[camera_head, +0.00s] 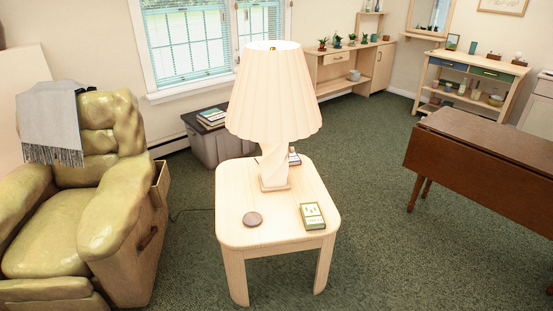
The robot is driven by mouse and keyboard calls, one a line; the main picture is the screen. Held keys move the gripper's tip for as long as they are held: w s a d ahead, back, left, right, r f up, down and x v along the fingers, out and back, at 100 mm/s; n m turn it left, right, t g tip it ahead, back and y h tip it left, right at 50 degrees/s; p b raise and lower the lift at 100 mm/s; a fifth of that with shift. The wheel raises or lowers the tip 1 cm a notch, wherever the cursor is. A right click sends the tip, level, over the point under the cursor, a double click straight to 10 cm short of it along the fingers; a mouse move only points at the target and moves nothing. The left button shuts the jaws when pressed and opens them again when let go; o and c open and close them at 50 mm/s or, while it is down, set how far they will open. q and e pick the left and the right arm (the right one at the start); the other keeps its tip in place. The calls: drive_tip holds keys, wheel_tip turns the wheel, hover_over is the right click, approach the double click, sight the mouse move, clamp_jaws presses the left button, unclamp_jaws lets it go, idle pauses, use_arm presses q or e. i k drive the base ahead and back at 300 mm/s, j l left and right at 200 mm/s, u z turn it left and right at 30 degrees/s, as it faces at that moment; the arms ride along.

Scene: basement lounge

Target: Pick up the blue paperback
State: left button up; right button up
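No book in view is clearly blue. A small book with a green and pale yellow cover (312,216) lies flat near the right front corner of the pale wooden side table (284,222). Another book (294,159) lies at the back of that table, partly hidden behind the lamp; its cover colour is hard to tell. Several books or magazines (212,116) lie stacked on a grey bin behind the table, too small to tell apart. Neither of my grippers is in view.
A lamp (274,95) with a pleated shade stands on the side table beside a round brown coaster (252,219). A green armchair (80,215) is at left, a brown drop-leaf table (490,150) at right. Carpet (385,250) between the tables is clear.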

sight(295, 160)
drive_tip(key=i+l+u, duration=0.1)
drive_tip(key=u, duration=0.35)
drive_tip(key=l+u, duration=0.15)
drive_tip(key=u, duration=0.3)
drive_tip(key=i+l+u, duration=0.1)
drive_tip(key=u, duration=0.35)
drive_tip(key=l+u, duration=0.2)
drive_tip(key=l, duration=0.3)
drive_tip(key=l+u, duration=0.15)
drive_tip(key=l, duration=0.35)
drive_tip(key=l+u, duration=0.2)
drive_tip(key=l, duration=0.35)
drive_tip(key=k+l+u, duration=0.15)
drive_tip(key=l, duration=0.3)
drive_tip(key=l+u, duration=0.2)
drive_tip(key=l, duration=0.3)
drive_tip(key=k+l+u, duration=0.15)
drive_tip(key=l, duration=0.35)
